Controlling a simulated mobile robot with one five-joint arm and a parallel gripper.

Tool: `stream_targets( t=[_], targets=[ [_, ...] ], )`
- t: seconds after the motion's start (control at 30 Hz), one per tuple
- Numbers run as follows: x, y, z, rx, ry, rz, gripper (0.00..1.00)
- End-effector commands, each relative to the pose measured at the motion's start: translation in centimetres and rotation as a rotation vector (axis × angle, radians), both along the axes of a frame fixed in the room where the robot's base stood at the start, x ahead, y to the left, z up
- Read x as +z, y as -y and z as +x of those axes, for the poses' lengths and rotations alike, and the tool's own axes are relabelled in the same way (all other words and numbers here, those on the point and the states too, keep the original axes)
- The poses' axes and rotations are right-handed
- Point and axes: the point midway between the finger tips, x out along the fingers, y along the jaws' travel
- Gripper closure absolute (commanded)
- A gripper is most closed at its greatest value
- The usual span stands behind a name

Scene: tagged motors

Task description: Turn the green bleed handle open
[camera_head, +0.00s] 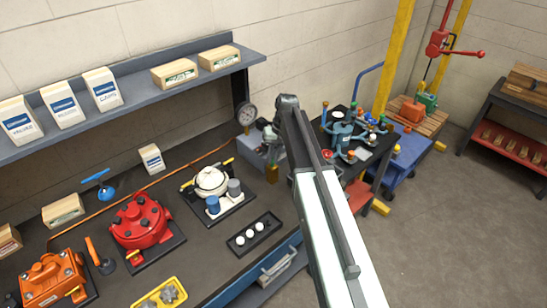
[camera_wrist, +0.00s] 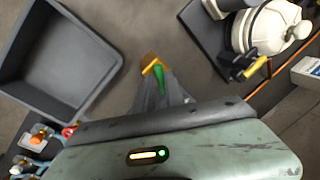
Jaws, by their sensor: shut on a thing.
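The green bleed handle (camera_wrist: 160,78) shows in the wrist view as a short green bar between my fingertips. My gripper (camera_wrist: 163,88) is shut on it. A yellow-brass piece (camera_wrist: 151,65) lies just beyond the fingertips, beside the handle's far end. In the head view my arm reaches down to a grey block (camera_head: 256,158) with a round gauge (camera_head: 246,114) behind it at the back of the bench. A brass piece (camera_head: 272,174) shows at the block's front. In that view I cannot make out the green handle or my fingertips.
A white-domed unit (camera_head: 212,181) with a yellow lever stands left of the block; it also shows in the wrist view (camera_wrist: 268,28). A grey bin (camera_wrist: 62,60) is at upper left there. A shelf (camera_head: 130,92) overhangs the bench. Red equipment (camera_head: 141,218) stands further left.

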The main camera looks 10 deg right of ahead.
Motion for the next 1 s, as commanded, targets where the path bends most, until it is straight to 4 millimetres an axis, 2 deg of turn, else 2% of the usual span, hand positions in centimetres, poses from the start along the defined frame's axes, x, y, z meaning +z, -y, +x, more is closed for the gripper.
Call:
stream_targets(
  t=[0.5,1.0],
  targets=[
    [-0.04,-0.20,0.09,0.422,-0.004,0.001,1.00],
    [-0.04,-0.24,0.02,0.570,-0.005,0.001,1.00]
  ],
)
